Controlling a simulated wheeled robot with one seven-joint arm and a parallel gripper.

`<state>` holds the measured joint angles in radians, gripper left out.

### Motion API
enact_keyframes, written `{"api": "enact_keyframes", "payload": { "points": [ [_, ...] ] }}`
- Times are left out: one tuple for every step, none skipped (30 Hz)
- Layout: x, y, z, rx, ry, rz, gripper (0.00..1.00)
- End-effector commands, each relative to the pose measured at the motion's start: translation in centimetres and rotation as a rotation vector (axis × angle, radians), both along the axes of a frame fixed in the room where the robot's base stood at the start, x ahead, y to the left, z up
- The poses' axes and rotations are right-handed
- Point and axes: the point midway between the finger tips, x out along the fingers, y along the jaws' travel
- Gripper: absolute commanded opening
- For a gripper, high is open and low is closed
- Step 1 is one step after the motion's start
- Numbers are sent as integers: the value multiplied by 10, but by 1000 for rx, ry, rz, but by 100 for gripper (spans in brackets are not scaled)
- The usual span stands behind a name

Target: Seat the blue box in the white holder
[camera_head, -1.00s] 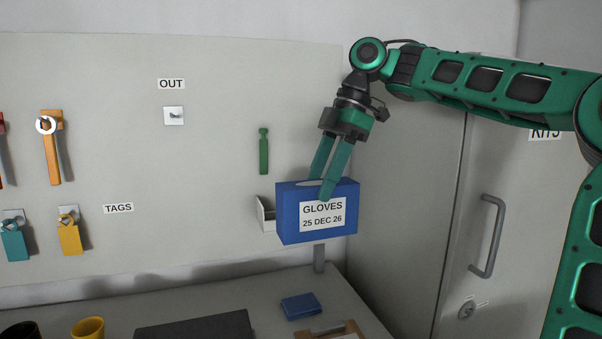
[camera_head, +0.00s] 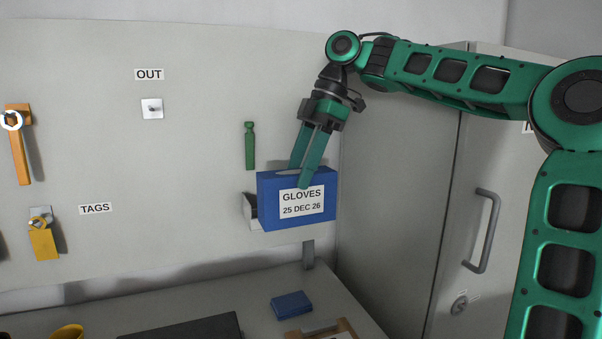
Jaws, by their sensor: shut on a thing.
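The blue box (camera_head: 268,215) carries a white label reading GLOVES, 25 DEC 26. The box looks roughly upright.
A green tool (camera_head: 250,146) hangs on the panel above the holder. A small blue item (camera_head: 291,305) and a clipboard (camera_head: 322,330) lie on the bench below. A grey cabinet with a handle (camera_head: 483,230) stands close on the right.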

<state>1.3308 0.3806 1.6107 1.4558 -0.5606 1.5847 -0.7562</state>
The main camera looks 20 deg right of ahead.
Motion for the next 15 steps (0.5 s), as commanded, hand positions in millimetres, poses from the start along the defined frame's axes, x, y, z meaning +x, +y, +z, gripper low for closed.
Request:
{"api": "enact_keyframes", "payload": {
  "points": [
    [2,0,1,1,-1,1,0],
    [4,1,1,1,-1,1,0],
    [5,1,1,1,-2,1,0],
    [6,1,1,1,-1,1,0],
    [8,0,0,1,-1,1,0],
    [9,1,1,1,-1,1,0],
    [10,1,1,1,-2,1,0],
    [12,1,1,1,-2,1,0],
    [14,0,1,1,-1,1,0],
    [15,0,1,1,-1,1,0],
    [16,1,1,1,-2,1,0],
    [18,1,1,1,-2,1,0],
    [19,1,1,1,-1,1,0],
    [20,0,0,1,-1,1,0],
    [22,1,0,1,-1,1,0]
  ]
}}
